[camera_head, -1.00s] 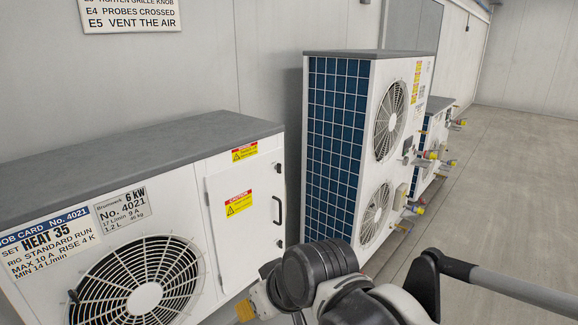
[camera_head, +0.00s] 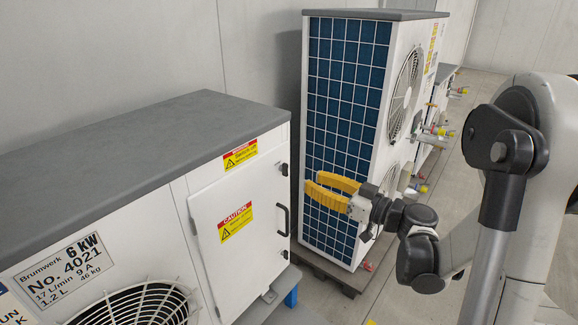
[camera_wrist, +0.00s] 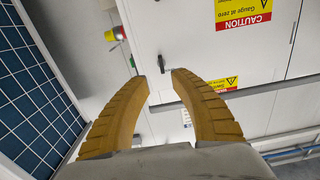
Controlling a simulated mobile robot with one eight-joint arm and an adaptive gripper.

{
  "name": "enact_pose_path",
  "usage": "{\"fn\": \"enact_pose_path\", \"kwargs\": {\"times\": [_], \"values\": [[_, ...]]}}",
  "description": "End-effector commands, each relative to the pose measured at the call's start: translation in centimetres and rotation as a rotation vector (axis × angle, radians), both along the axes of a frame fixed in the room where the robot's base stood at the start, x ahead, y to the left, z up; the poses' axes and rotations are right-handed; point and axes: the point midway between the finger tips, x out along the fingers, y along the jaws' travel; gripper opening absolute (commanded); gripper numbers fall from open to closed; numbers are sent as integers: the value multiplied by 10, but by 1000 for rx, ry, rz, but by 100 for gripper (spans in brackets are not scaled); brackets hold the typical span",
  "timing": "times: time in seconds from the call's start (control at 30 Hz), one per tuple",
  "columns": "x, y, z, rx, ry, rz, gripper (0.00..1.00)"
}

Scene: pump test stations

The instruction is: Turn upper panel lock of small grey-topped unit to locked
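The small grey-topped unit (camera_head: 120,145) stands at the left in the head view, its white door (camera_head: 235,225) shut. The upper panel lock (camera_head: 285,169) is a small dark fitting at the door's upper right edge. A dark handle (camera_head: 284,220) is below it. My gripper (camera_head: 315,179) is open and empty, to the right of the lock and apart from it, its yellow fingers pointing left. In the wrist view, a small dark lock (camera_wrist: 161,64) appears just beyond and between the open fingertips (camera_wrist: 158,80). I cannot tell its turned position.
A tall unit (camera_head: 345,130) with a blue grid side stands just behind my gripper. Valves with coloured caps (camera_head: 436,131) stick out at its right. Caution labels (camera_head: 236,222) mark the small unit. A gap of floor separates the two units.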

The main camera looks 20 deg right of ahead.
Motion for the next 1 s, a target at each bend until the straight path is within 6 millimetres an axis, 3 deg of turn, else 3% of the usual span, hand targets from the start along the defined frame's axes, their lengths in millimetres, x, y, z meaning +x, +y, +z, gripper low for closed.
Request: {"fn": "enact_pose_path", "kwargs": {"times": [0.43,0.87,0.9,1.0], "values": [[66,50,-1,0,3,5,29],[78,58,0,0,4,2,29],[78,58,0,0,4,2,25],[78,58,0,0,4,2,0]]}}
